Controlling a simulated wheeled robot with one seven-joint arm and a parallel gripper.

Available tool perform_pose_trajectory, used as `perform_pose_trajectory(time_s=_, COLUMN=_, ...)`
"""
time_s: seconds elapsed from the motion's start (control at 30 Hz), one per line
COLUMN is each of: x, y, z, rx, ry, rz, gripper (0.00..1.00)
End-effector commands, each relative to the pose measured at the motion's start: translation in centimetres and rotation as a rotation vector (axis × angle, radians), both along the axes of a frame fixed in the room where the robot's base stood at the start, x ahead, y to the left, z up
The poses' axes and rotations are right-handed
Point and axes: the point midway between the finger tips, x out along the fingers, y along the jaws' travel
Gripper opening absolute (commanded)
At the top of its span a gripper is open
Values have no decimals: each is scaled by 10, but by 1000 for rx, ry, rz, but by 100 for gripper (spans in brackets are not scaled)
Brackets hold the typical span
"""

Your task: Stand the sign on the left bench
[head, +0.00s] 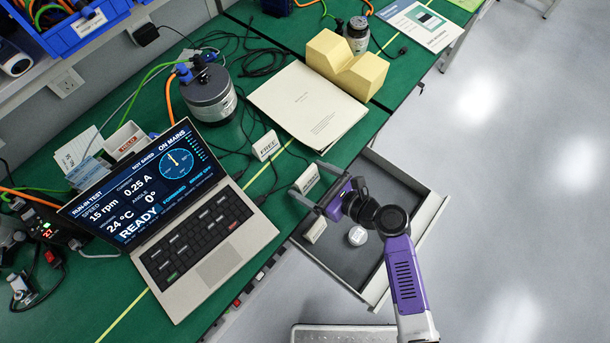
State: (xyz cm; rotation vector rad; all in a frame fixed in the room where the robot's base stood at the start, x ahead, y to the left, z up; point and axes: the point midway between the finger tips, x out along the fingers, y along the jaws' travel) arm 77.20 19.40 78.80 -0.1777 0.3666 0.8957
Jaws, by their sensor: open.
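A small white sign (307,179) with dark lettering is at the front edge of the green left bench (120,296), above the open drawer. My gripper (305,178) reaches over the drawer from the right. Its dark fingers are open, one on each side of this sign, with the sign between their tips. Whether the fingers touch it, and what its lower edge rests on, I cannot tell. A white sign reading FREE (266,146) stands upright on the bench, a little further back and left.
The open drawer (430,222) holds a pale block (315,230) and a round white-topped item (357,236). A laptop (196,240) stands left of the gripper. Behind are a papers stack (306,103), a yellow V-block (345,65) and a grey motor (210,95) with cables.

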Motion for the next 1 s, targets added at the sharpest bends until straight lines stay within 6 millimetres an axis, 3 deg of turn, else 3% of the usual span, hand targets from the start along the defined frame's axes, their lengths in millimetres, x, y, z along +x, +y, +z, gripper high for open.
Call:
perform_pose_trajectory(time_s=0.2, x=-27, y=-36, z=18, rx=-1, ry=-2, rz=-5, gripper=89)
perform_pose_trajectory(time_s=0.4, x=-46, y=-59, z=30, rx=0, ry=0, rz=-2, gripper=89)
perform_pose_trajectory(time_s=0.83, x=-55, y=-70, z=37, rx=0, ry=0, rz=0, gripper=89)
perform_pose_trajectory(time_s=1.0, x=-69, y=-80, z=26, rx=-95, ry=-42, rz=-4, gripper=89)
